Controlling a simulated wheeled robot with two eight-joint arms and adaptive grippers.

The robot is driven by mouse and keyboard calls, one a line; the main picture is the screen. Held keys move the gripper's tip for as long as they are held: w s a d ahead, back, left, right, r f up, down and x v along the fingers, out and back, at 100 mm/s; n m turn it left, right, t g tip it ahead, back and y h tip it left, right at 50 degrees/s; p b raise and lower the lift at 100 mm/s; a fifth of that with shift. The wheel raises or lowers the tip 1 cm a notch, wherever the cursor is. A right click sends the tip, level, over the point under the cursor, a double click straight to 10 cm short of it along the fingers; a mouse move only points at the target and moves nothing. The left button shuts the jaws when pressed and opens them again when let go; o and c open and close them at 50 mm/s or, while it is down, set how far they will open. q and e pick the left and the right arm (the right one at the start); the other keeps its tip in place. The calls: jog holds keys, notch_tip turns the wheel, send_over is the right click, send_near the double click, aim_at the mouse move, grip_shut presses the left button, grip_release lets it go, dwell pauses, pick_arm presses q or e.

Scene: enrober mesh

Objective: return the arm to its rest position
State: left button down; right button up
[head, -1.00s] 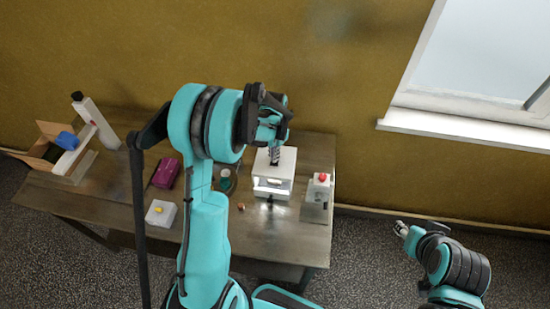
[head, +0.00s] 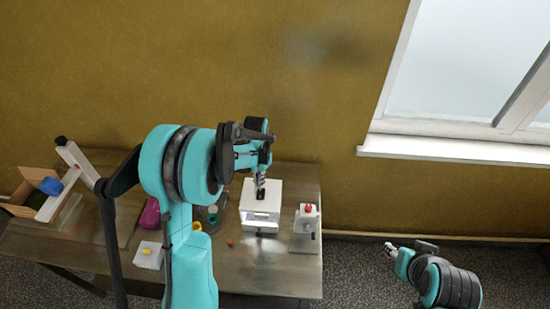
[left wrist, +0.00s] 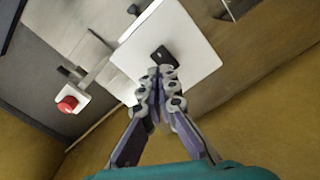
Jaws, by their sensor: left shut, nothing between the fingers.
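My left gripper (head: 260,181) is over the white box-shaped machine (head: 262,208) on the table, which has a black part on its top. In the left wrist view the left gripper (left wrist: 160,76) has its fingertips together with nothing between them. They point at the black part (left wrist: 161,55) on the white top (left wrist: 190,60); I cannot tell whether they touch it. My right gripper (head: 391,250) is at the right, off the table and over the floor; its fingers are too small to read.
The wooden table (head: 270,270) also holds a small unit with a red button (head: 308,209), a white block with a yellow top (head: 149,255), a magenta item (head: 150,214), and a cardboard box (head: 32,190) at the left. A wall and window sill (head: 450,149) stand behind.

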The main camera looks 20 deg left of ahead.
pick_arm(q)
jog(key=s+d+f+n+t+b, duration=0.1)
jog(key=s+d+f+t+b, duration=0.2)
jog(key=s+b, duration=0.6)
jog(key=s+d+f+n+t+b, duration=0.2)
jog(key=s+d+f+t+b, duration=0.2)
jog(key=s+b, duration=0.5)
notch_tip(320, 180, down, 2)
jog(key=d+b, duration=0.1)
jog(key=b, duration=0.5)
jog(key=shift+s+d+f+b, duration=0.15)
jog(key=shift+s+f+b, duration=0.1)
jog(key=shift+s+b, duration=0.15)
